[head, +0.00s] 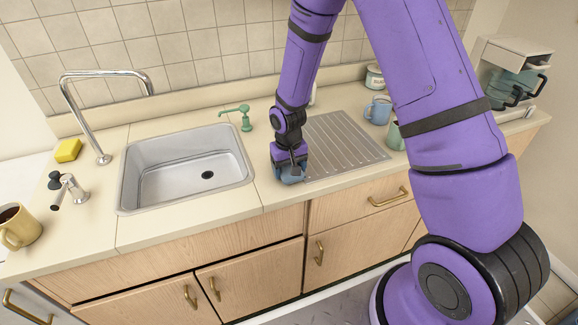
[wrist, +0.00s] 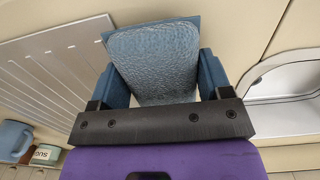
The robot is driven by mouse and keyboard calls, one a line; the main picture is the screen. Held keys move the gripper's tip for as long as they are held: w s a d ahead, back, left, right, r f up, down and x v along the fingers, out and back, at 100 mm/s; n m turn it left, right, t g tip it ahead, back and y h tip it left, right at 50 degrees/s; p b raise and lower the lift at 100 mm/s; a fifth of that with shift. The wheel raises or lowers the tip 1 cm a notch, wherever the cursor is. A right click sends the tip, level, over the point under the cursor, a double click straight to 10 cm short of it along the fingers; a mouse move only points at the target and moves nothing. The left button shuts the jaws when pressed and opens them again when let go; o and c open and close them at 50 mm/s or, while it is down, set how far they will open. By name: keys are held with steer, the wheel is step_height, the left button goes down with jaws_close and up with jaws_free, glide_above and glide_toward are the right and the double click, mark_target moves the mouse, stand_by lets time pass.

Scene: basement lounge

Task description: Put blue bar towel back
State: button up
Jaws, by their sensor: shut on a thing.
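The blue bar towel (wrist: 153,62) shows in the wrist view as a textured, folded blue piece between the two blue-grey fingers of my gripper (wrist: 160,85). My gripper is shut on it. In the head view my gripper (head: 290,172) points down at the counter between the sink and the ribbed drainboard, with a small blue patch at its tip. Most of the towel is hidden there, and I cannot tell whether it touches the counter.
The steel sink (head: 187,168) lies left of my gripper, and the drainboard (head: 345,145) right of it. A green soap pump (head: 243,117) stands behind. The counter's front strip is clear.

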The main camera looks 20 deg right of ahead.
steer(key=shift+f, duration=0.1)
steer(key=o, duration=0.8)
step_height(320, 180, up, 12)
steer(key=f, duration=0.1)
step_height(320, 180, up, 13)
steer(key=t, duration=0.1)
glide_above(289, 167)
steer(key=s+d, duration=0.2)
steer(key=s, duration=0.3)
steer(key=s+d+r+t, duration=0.1)
steer(key=s+r, duration=0.4)
steer(key=s, duration=0.2)
steer(key=s+d+r+t, duration=0.1)
steer(key=s+d+r, duration=0.1)
steer(key=s+r, duration=0.3)
steer(key=s+d+r+t, duration=0.2)
steer(key=s+r, duration=0.2)
steer(key=s, duration=0.7)
steer(key=shift+r, duration=0.4)
